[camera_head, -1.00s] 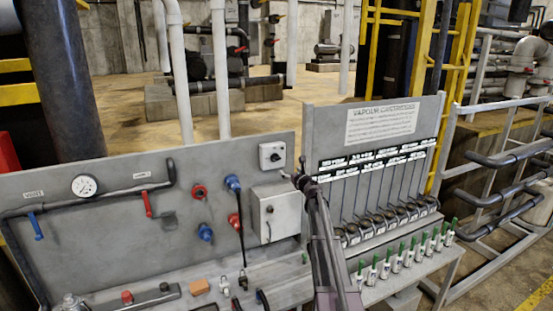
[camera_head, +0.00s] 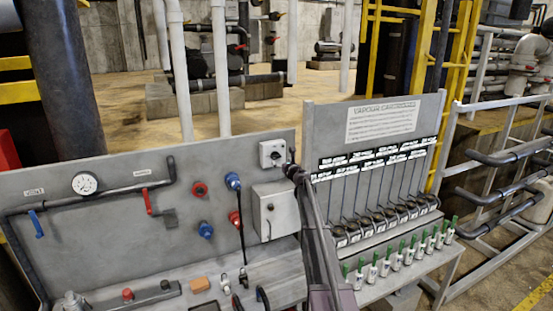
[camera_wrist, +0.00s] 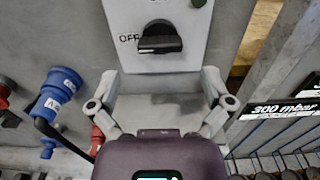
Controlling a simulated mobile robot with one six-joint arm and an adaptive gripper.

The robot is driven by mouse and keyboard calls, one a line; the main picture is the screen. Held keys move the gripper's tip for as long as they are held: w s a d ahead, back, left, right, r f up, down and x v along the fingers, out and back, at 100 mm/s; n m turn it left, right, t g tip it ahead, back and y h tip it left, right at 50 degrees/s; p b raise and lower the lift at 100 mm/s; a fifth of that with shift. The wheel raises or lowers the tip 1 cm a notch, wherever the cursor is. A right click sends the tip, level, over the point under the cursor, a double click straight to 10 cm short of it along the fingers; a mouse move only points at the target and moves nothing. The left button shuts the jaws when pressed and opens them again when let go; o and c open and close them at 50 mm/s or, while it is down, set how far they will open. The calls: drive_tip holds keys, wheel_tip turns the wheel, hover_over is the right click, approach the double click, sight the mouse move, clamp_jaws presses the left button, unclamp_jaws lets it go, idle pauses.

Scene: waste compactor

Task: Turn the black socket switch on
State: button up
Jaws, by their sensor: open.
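The black socket switch (camera_wrist: 160,38) is a rotary knob on a light grey box on the panel. In the wrist view its handle lies roughly level, with the "OFF" label at its left and part of another label above it. In the head view the switch (camera_head: 275,154) sits near the top right of the grey panel. My gripper (camera_wrist: 158,80) is open, its fingers apart below the switch in the wrist view, with nothing between them. In the head view my gripper (camera_head: 292,170) is just right of and below the switch box; its fingertips are hard to make out.
A grey box (camera_head: 275,208) is mounted below the switch. Blue (camera_head: 233,182) and red (camera_head: 200,190) sockets are to its left, one with a black cable. A cartridge rack (camera_head: 375,150) stands close on the right. A dark round part (camera_wrist: 199,2) sits above the switch.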

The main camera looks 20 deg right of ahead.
sight(277, 158)
drive_tip(key=shift+w, duration=2.75)
drive_tip(key=c, duration=1.1)
